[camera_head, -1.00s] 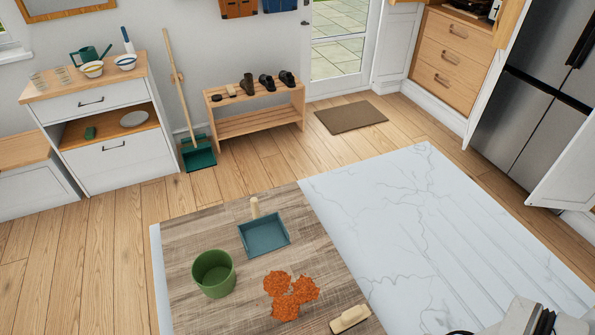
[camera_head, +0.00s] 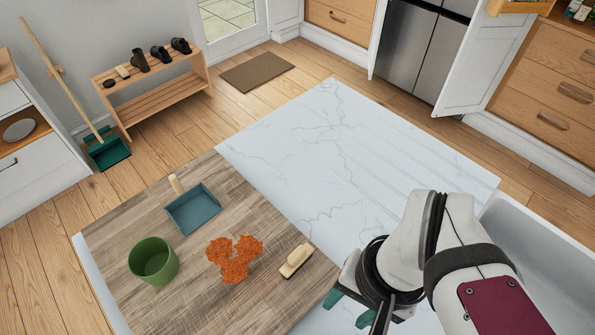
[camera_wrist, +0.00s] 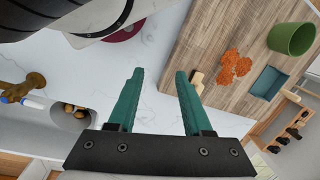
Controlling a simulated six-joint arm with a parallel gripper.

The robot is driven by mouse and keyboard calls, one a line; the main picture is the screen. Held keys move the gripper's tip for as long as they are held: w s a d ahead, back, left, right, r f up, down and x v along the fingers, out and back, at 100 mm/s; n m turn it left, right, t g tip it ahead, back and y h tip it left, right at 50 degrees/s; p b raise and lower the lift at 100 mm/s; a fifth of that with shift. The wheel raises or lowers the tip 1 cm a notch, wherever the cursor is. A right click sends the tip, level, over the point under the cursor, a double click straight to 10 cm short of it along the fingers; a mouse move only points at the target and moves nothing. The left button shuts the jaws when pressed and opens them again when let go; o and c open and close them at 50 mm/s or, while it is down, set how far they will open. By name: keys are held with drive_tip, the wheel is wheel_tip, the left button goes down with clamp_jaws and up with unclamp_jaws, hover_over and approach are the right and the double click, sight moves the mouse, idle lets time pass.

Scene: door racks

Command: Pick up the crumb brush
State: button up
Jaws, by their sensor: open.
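The crumb brush (camera_head: 296,259) has a pale wooden body with dark bristles and lies on the wood-look board (camera_head: 120,214), near its right edge. In the wrist view the brush (camera_wrist: 196,80) is partly hidden behind the right finger. My gripper (camera_head: 348,308) is at the lower middle of the head view, to the lower right of the brush and apart from it. Its two green fingers (camera_wrist: 158,95) are spread with nothing between them. Orange crumbs (camera_head: 234,259) lie in a pile left of the brush.
A blue dustpan (camera_head: 193,210) and a green bin (camera_head: 153,261) stand on the board left of and behind the crumbs. The white marble surface (camera_head: 330,160) right of the board is clear. A shoe rack (camera_head: 160,90) stands on the floor beyond.

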drive_tip(key=shift+o, duration=0.2)
drive_tip(key=shift+o, duration=0.8)
drive_tip(key=m+h, duration=0.2)
drive_tip(key=m, duration=0.1)
hover_over(297, 253)
wheel_tip(297, 253, down, 17)
drive_tip(key=shift+r, duration=0.15)
clamp_jaws()
